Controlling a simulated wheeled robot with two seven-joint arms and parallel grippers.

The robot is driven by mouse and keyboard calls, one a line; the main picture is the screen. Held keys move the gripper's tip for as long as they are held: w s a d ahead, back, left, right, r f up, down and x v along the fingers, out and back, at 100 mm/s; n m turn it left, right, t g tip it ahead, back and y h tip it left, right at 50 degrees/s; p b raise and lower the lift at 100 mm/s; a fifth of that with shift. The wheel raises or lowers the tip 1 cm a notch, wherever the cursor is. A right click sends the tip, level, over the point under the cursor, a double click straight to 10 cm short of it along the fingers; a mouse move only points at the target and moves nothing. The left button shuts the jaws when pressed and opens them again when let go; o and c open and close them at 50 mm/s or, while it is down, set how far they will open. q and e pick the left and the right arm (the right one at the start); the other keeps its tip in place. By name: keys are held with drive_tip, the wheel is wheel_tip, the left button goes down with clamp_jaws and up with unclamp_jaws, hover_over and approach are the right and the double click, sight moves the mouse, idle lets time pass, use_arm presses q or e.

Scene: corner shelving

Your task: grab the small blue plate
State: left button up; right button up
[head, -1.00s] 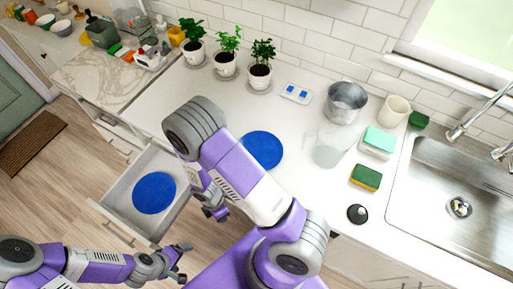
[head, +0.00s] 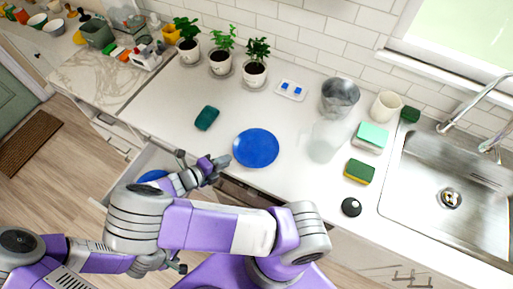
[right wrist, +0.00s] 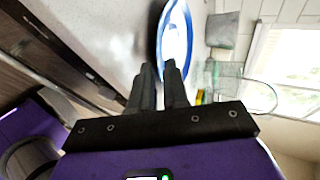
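One blue plate (head: 256,148) lies flat on the white counter near its front edge. A second blue plate (head: 153,176) sits in the open drawer, mostly hidden by my right arm. My right gripper (head: 221,168) is at the counter's front edge, just left of the counter plate. In the right wrist view the fingers (right wrist: 158,75) are a little apart with nothing clearly held, and the plate (right wrist: 177,32) lies just beyond their tips; contact cannot be told. My left gripper (head: 176,265) is low at the left, partly behind my right arm, its opening unclear.
The open drawer (head: 143,160) is below the counter. A dark green sponge (head: 207,118) lies left of the plate. Potted plants (head: 254,72) stand along the wall. A clear glass (head: 325,141), a metal pot (head: 340,97) and a green-yellow sponge (head: 359,171) are at the right, before the sink (head: 450,185).

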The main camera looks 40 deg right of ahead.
sight(237, 155)
drive_tip(key=x, duration=0.4)
drive_tip(key=shift+w+d+f, duration=0.1)
drive_tip(key=shift+w+d, duration=0.05)
drive_tip(key=shift+w, duration=0.05)
drive_tip(key=shift+c, duration=0.3)
clamp_jaws()
